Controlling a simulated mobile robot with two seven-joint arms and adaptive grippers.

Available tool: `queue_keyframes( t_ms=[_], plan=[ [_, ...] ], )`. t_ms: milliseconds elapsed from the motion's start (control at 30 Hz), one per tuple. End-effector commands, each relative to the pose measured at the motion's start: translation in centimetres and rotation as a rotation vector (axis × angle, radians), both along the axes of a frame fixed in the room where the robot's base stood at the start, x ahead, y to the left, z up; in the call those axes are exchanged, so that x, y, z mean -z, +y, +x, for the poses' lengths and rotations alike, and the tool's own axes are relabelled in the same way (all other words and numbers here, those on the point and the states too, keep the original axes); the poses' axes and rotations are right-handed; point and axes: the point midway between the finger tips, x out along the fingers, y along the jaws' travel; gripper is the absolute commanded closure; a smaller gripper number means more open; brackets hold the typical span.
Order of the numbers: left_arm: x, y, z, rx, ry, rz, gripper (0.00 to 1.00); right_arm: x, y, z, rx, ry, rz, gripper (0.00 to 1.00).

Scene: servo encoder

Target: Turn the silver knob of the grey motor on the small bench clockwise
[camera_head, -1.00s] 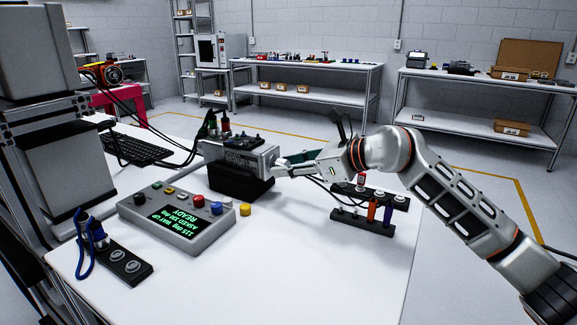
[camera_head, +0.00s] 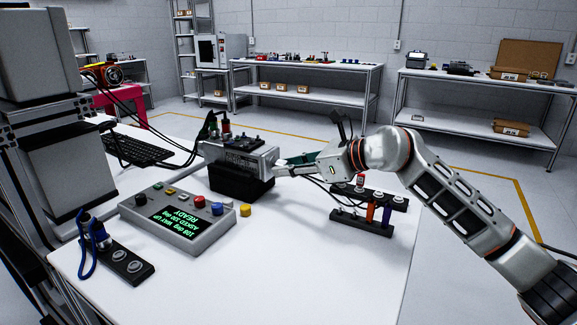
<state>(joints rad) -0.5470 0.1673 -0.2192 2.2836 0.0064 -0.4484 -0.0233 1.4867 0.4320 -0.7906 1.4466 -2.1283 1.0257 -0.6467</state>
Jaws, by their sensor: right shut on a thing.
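The grey motor (camera_head: 238,160) sits on a black block (camera_head: 236,184) on the white bench, near the middle of the view. My left gripper is not in view.
A black rack with coloured-handled tools (camera_head: 372,211) stands under my right arm. A keyboard (camera_head: 135,148), cables and a black switch plate (camera_head: 125,265) lie to the left. The front right bench top is clear.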

Motion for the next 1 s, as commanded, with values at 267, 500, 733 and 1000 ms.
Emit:
queue_keyframes(
  t_ms=[267,500,733,1000],
  plan=[
    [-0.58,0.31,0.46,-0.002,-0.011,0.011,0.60,-0.42,-0.10,0.08,0.001,0.139,0.094,0.98],
    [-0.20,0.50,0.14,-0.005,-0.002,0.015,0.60,-0.11,-0.16,0.18,0.001,0.290,0.193,0.98],
    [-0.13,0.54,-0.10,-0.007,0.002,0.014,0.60,0.08,-0.13,0.23,0.000,0.397,0.266,0.98],
    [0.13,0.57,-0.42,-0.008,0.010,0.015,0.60,0.19,-0.15,0.24,-0.001,0.458,0.305,0.98]
  ],
)
